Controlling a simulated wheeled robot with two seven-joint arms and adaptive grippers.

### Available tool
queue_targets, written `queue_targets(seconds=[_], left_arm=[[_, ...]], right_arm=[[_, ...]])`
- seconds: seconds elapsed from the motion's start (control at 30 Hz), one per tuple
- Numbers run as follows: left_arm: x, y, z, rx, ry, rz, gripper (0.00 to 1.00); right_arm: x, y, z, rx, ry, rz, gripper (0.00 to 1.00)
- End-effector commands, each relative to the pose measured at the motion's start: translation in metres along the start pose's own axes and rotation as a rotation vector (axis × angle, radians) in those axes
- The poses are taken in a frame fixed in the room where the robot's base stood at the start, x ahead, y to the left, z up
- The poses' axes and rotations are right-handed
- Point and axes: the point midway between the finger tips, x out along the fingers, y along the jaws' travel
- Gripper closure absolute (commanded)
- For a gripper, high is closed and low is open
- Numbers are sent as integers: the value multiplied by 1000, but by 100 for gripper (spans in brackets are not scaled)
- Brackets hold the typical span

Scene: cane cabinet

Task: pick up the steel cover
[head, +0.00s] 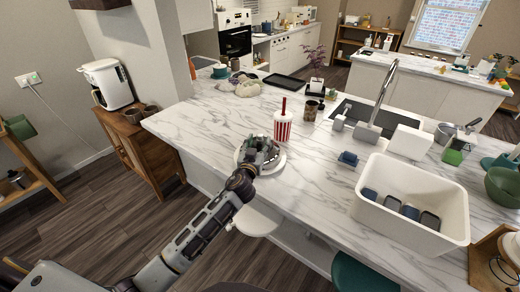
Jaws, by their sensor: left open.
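My left gripper (262,149) is over the near edge of the marble counter, above a pale round plate or dish (279,166). Its fingers are open. The gripper hides most of the middle of the dish, and a small greyish thing shows between and beside the fingers. I cannot tell for sure whether that is the steel cover, or whether the fingers touch it. No other steel cover is clear in view. My right gripper is not in view.
A red-and-white striped cup (283,127) with a straw stands close behind the gripper. A white bin (367,207) with several dark items is to the right, near the sink tap (386,90). The marble counter (205,118) is clear to the left. Stools stand below the front edge.

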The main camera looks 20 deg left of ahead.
Motion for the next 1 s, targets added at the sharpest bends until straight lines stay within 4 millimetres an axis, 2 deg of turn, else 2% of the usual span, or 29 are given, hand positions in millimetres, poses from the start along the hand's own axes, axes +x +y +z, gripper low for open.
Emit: queue_targets(seconds=[0.27,0.7,1.0], left_arm=[[11,-3,2,3,0,0,49],[44,-7,8,2,1,0,49],[52,-7,9,0,0,1,49]], right_arm=[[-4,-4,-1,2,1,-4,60],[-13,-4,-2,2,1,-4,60],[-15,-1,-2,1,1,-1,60]])
